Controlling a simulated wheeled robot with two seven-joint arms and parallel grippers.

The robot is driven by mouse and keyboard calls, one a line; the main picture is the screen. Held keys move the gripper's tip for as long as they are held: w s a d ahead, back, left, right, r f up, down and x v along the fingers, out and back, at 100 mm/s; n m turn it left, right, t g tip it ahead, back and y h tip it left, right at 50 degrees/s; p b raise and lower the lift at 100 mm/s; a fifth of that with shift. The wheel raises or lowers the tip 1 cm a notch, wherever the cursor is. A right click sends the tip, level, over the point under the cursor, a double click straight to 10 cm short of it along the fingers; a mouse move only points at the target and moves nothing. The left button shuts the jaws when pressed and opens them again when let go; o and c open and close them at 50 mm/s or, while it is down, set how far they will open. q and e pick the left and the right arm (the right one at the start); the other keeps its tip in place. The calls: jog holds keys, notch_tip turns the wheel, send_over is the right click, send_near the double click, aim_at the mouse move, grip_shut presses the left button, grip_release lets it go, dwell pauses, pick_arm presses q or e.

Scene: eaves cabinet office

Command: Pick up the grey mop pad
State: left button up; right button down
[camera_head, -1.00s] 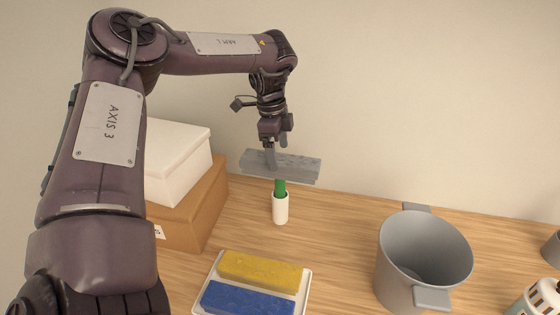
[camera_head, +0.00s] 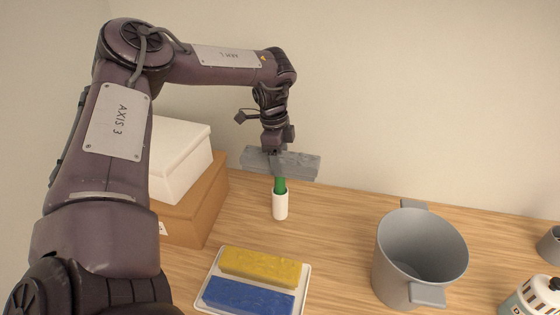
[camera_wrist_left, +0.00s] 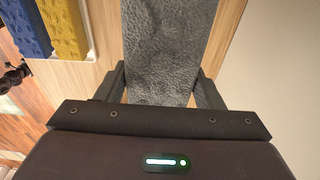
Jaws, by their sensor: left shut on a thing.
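The grey mop pad (camera_head: 298,165) is a long flat block, held up in the air near the wall above the table. My left gripper (camera_head: 272,155) is shut on it, with the fingers at its left part in the head view. In the left wrist view the textured grey pad (camera_wrist_left: 168,45) lies between the two fingers of my left gripper (camera_wrist_left: 160,85). My right gripper is not in view.
A white tray (camera_head: 203,307) holds a yellow pad (camera_head: 262,266) and a blue pad (camera_head: 248,296). A grey bucket (camera_head: 422,250) stands at right, near a white canister (camera_head: 535,300). A white box (camera_head: 178,160) sits on a brown box (camera_head: 195,210) at left. Bare wood lies between.

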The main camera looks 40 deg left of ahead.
pick_arm(q)
jog(key=shift+r, duration=0.5)
notch_tip(320, 180, up, 13)
jog(key=b, duration=0.3)
notch_tip(320, 180, up, 13)
jog(key=p, duration=1)
send_over(280, 156)
jog(key=shift+r+p, duration=0.55)
jog(key=shift+p, duration=0.15)
